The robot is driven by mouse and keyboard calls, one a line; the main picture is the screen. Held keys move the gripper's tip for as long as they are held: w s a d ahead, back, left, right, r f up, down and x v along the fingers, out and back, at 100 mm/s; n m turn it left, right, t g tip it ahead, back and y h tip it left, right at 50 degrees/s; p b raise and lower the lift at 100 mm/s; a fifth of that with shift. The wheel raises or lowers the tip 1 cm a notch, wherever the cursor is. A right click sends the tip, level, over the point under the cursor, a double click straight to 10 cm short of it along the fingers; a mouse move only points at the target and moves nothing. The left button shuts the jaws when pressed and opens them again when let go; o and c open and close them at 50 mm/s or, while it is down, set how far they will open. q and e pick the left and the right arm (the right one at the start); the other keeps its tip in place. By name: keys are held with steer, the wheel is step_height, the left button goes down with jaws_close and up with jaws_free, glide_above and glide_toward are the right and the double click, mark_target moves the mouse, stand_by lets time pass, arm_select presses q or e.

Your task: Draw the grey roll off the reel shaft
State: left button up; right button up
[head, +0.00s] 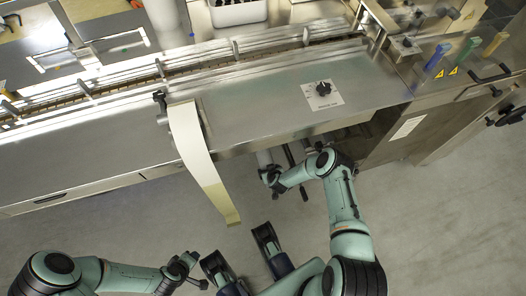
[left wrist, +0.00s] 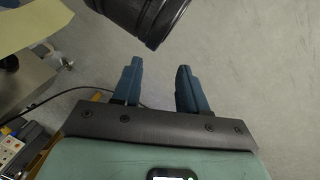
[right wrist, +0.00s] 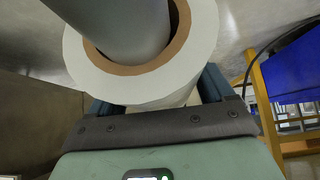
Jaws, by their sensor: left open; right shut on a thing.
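The grey roll (right wrist: 146,88) fills the top of the right wrist view, pale with a brown cardboard core (right wrist: 135,68). The grey reel shaft (right wrist: 125,25) passes through the core, so the roll is still around the shaft. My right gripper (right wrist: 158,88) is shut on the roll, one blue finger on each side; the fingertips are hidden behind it. In the head view my right gripper (head: 270,178) is below the machine's front edge, where the roll is hard to make out. My left gripper (head: 196,269) is open and empty over the floor; its spread fingers show in the left wrist view (left wrist: 157,85).
A cream film strip (head: 196,150) hangs over the machine's front edge, left of my right gripper. The steel machine bed (head: 260,108) with a dark knob lies above. A cabinet (head: 400,140) stands to the right. The floor between my arms is mostly clear.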

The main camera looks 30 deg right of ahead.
steer(key=shift+s+a+f+p, duration=0.15)
steer(key=shift+s+a+f, duration=0.1)
steer(key=shift+s, duration=0.4)
steer(key=shift+s+a+f+p, duration=0.1)
steer(key=shift+s+f+p, duration=0.1)
steer(key=shift+s, duration=0.4)
jaws_close()
arm_select(q)
steer(key=s+d+r+g+p, duration=0.1)
steer(key=s+d+r+p, duration=0.1)
steer(key=s, duration=0.3)
steer(key=shift+d+r+g+h, duration=0.3)
steer(key=shift+r+h, duration=0.1)
steer(key=shift+r, duration=0.4)
arm_select(e)
steer(key=shift+s+a, duration=0.2)
steer(key=shift+s, duration=0.75)
steer(key=shift+s+a, duration=0.2)
steer(key=shift+s, duration=0.75)
steer(key=shift+s+a, duration=0.2)
steer(key=shift+s, duration=0.75)
arm_select(q)
steer(key=shift+w+r+p, duration=0.1)
steer(key=shift+r+p, duration=0.15)
steer(key=shift+p, duration=0.1)
arm_select(e)
steer(key=shift+r, duration=0.4)
arm_select(q)
steer(key=shift+a, duration=0.1)
